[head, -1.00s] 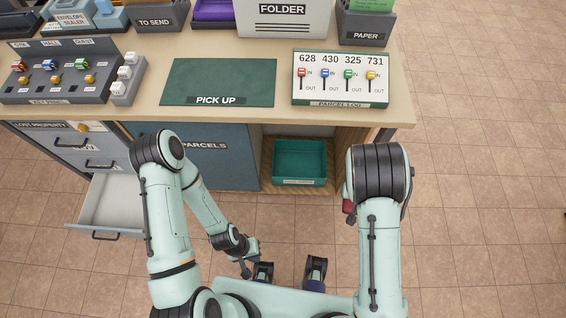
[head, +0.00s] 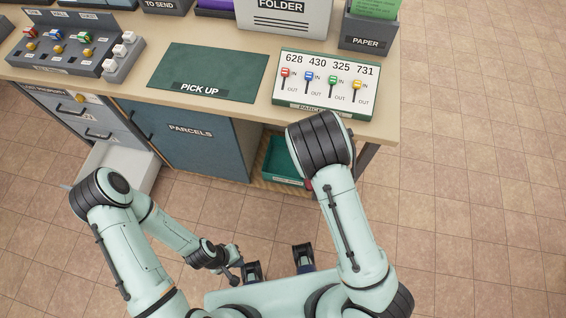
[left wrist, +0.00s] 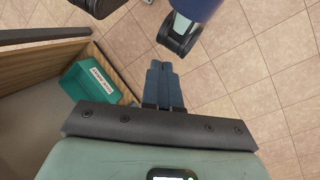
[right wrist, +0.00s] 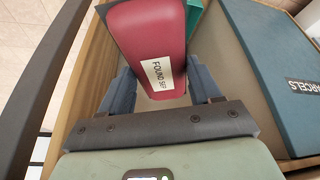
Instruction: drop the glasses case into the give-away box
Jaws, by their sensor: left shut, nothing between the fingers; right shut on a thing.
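The glasses case is a dark red, rounded case (right wrist: 148,38) with a white label, seen in the right wrist view. My right gripper (right wrist: 161,88) is shut on it, one blue finger on each side. The give-away box is the green open box (head: 280,160) in the open bay under the desk. My right arm partly covers it in the head view. It also shows in the left wrist view (left wrist: 78,95), and a green edge (right wrist: 194,22) shows behind the case. My left gripper (head: 238,272) is low, shut and empty; its fingers meet in the left wrist view (left wrist: 164,82).
The parcels cabinet (head: 190,145) stands left of the bay, with an open drawer (head: 125,165) further left. The desk top above holds the pick-up mat (head: 208,72) and a switch panel (head: 325,80). The floor (head: 470,190) to the right is clear.

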